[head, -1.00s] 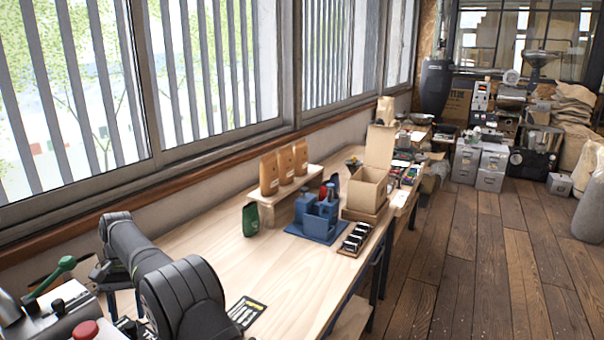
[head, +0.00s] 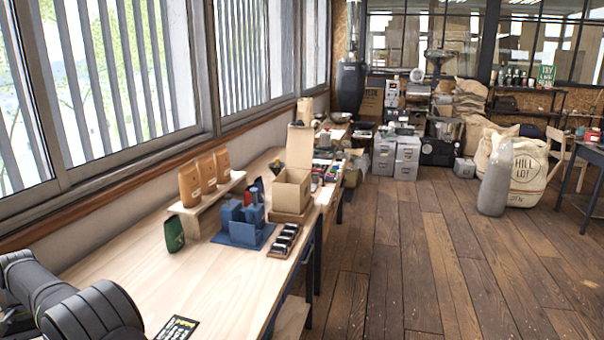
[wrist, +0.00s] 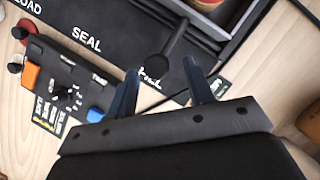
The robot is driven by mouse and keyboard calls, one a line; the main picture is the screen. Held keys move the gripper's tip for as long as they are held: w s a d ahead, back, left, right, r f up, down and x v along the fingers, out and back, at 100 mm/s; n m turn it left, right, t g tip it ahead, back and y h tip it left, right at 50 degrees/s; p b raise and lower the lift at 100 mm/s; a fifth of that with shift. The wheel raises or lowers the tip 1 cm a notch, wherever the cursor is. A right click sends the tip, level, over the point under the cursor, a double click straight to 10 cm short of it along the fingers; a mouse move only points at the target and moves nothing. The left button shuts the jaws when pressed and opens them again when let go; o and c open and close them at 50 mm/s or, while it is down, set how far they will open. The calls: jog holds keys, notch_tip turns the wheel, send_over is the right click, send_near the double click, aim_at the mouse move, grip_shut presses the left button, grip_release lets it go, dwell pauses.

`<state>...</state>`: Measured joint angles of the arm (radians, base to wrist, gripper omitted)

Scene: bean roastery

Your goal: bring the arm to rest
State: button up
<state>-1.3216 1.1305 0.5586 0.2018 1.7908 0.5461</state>
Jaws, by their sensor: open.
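My gripper (wrist: 161,82) shows in the wrist view with its two dark blue fingers apart and nothing between the tips. Beyond them a black round-ended handle (wrist: 172,58) lies across a dark surface lettered SEAL (wrist: 85,42). I cannot tell whether the fingers touch it. A black control box (wrist: 60,75) with an orange part, a blue part and knobs is to the left. In the head view my arm is at the lower left, over the near end of the wooden bench (head: 215,290). My gripper is out of that view.
Brown bags (head: 206,174) stand on a wooden riser (head: 190,213). A printed card (head: 178,328) lies near.

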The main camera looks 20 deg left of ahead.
jog(key=v, duration=0.7)
jog(key=x, duration=0.7)
jog(key=shift+s+d+f, duration=0.1)
jog(key=shift+d+f, duration=0.05)
jog(key=shift+f, duration=0.1)
jog(key=shift+d+f, duration=0.25)
jog(key=shift+d, duration=0.9)
